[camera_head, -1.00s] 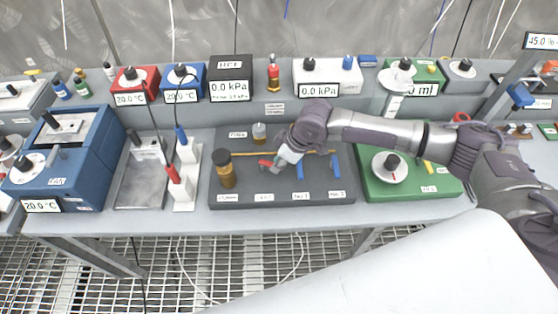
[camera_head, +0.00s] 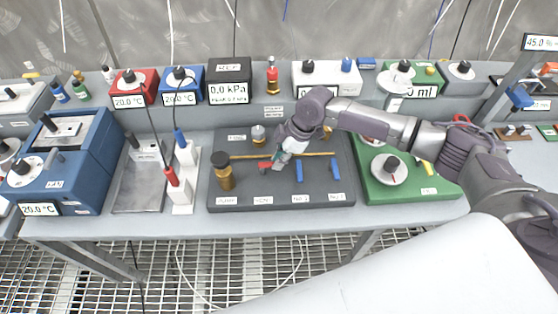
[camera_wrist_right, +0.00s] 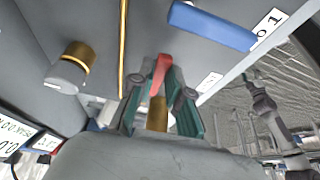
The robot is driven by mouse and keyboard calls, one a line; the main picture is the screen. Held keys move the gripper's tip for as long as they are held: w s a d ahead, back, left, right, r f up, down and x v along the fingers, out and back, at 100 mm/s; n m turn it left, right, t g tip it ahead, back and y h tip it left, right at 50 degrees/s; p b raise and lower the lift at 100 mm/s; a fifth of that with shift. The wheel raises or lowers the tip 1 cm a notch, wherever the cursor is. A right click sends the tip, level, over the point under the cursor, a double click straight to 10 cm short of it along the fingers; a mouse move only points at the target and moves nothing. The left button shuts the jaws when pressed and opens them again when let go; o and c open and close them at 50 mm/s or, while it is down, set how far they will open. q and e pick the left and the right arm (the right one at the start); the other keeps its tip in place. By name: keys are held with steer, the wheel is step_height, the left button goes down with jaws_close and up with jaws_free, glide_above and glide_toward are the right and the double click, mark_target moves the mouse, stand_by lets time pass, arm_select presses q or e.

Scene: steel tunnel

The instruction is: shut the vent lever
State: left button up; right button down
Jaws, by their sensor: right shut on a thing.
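The vent lever (camera_head: 264,165) is a red handle on the dark grey valve panel (camera_head: 230,201), above the second label from the left. In the head view its handle points left, and my gripper hides part of it. My right gripper (camera_head: 274,163) comes down from the upper right and is shut on the lever. In the right wrist view the red lever (camera_wrist_right: 161,72) stands between the green-padded fingers (camera_wrist_right: 160,112), with a brass stem below it. My left gripper is not in view.
Two blue levers (camera_head: 299,171) (camera_head: 335,171) sit right of the vent lever on the same panel. A brass pipe (camera_head: 315,154) runs behind them. A brass, black-capped knob (camera_head: 223,172) stands at left. A green box (camera_head: 405,192) with a dial is at right.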

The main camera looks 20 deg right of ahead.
steer(key=c, duration=1.1)
jaws_free()
steer(key=v, duration=1.2)
steer(key=shift+d, duration=0.1)
